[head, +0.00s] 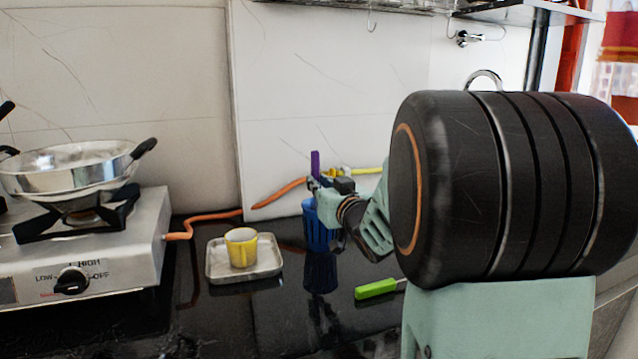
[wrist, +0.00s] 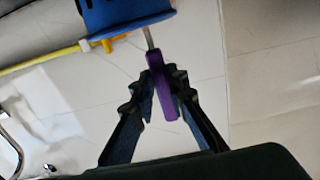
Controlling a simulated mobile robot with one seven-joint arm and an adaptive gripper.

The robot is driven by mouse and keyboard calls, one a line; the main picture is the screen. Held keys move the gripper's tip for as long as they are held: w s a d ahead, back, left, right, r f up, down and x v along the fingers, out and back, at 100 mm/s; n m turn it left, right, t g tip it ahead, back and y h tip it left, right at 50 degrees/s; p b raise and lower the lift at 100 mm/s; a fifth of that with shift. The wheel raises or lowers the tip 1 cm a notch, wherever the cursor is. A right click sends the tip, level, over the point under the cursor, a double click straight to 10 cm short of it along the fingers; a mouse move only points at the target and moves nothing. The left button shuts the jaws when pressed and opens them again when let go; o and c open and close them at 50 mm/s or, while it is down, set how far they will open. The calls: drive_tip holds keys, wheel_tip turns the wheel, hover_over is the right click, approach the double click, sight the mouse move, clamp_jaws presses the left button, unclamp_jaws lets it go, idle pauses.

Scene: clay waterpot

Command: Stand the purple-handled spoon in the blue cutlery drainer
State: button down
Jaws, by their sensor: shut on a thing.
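The purple-handled spoon (head: 315,163) is upright in my gripper (head: 319,185), its handle end pointing up. In the wrist view the purple handle (wrist: 162,88) sits between the two dark fingers of my gripper (wrist: 163,80), which are shut on it. A short piece of metal stem shows beyond the handle and meets the drainer's rim. The spoon's bowl is hidden. The blue cutlery drainer (head: 317,230) stands on the black counter just below my gripper. It also shows at the top of the wrist view (wrist: 125,14). I cannot tell how far the spoon reaches inside it.
A yellow cup (head: 241,247) stands on a small metal tray (head: 262,270) left of the drainer. A green-handled utensil (head: 376,289) lies in front on the right. A gas stove (head: 120,260) with a pan (head: 70,172) is at left. An orange hose (head: 280,194) runs behind.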

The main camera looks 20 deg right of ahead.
drive_tip(key=c, duration=1.8)
unclamp_jaws()
drive_tip(key=s, duration=0.7)
drive_tip(key=shift+s, duration=0.25)
